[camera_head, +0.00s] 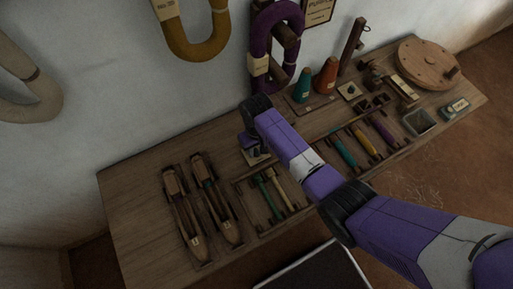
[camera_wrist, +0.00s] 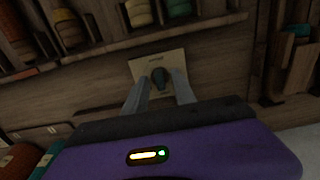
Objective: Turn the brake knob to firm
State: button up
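A dark round knob (camera_wrist: 158,77) stands on a square cream plate (camera_wrist: 173,60) in the wrist view. Small lettering on the plate is too small to read. My gripper (camera_wrist: 161,76) has its two pale fingers spread, one on each side of the knob, with narrow gaps that look free. Whether either finger touches it I cannot tell. In the head view my gripper (camera_head: 251,146) is low over the bench, left of my forearm, and a corner of the pale plate (camera_head: 259,158) shows under it. The knob is hidden there.
The wooden bench (camera_head: 135,205) holds two boat-shaped shuttles (camera_head: 185,215) at the left and a rack of coloured bobbins (camera_head: 268,195) close to my gripper. Teal (camera_head: 302,86) and orange (camera_head: 326,76) cones stand behind. Yarn hanks (camera_head: 195,40) hang on the wall.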

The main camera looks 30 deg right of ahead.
grip_shut()
jog(key=shift+r+m, duration=0.1)
jog(key=shift+m, duration=0.2)
jog(key=m+p, duration=0.2)
jog(key=m, duration=0.3)
jog(key=shift+m, duration=0.3)
jog(key=m+p, duration=0.1)
jog(key=m, duration=0.4)
jog(key=shift+w+m, duration=0.1)
jog(key=shift+m, duration=0.3)
grip_release()
